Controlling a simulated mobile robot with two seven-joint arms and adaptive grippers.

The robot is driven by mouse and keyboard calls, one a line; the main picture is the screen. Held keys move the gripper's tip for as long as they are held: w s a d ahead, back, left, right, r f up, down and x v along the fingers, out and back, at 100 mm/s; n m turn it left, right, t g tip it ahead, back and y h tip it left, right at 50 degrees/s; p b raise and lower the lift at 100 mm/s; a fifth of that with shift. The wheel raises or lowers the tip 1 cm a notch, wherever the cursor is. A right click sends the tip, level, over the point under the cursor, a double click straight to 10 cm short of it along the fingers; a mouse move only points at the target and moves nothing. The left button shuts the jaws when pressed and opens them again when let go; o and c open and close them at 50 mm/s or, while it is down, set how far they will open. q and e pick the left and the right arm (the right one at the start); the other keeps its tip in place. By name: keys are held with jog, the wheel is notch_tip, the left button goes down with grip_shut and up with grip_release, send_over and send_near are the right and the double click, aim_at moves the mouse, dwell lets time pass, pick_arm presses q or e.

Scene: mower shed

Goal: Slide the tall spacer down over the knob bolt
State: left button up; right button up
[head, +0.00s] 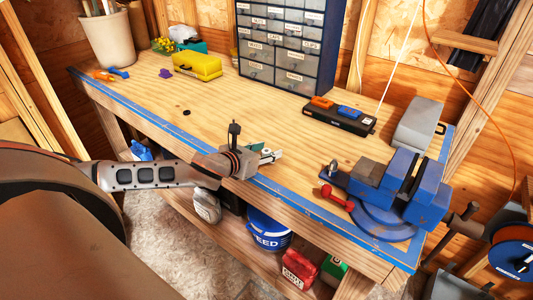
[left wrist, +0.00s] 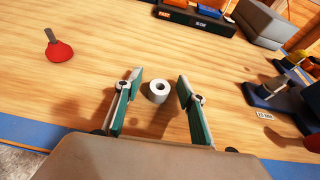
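The spacer (left wrist: 158,92), a pale ring-ended cylinder with a dark hole, stands between the fingers of my left gripper (left wrist: 157,100) in the left wrist view. The fingers are open, with a gap on each side of the spacer. How tall it is cannot be told from this angle. A red knob with a grey bolt pointing up (left wrist: 60,52) stands on the bench left of the gripper, apart from it. In the head view my left gripper (head: 267,156) is low over the bench near its front edge; I cannot make out the spacer or that knob bolt there. My right gripper is not in view.
A blue vise (head: 395,185) stands at the right, with a red-handled part (head: 333,196) beside it. A black tray (head: 338,118) with orange and blue items lies behind. A drawer cabinet (head: 285,45) and yellow case (head: 197,66) stand farther back.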

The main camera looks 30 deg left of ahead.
pick_arm(q)
jog(key=c, duration=0.8)
jog(key=shift+c, duration=0.2)
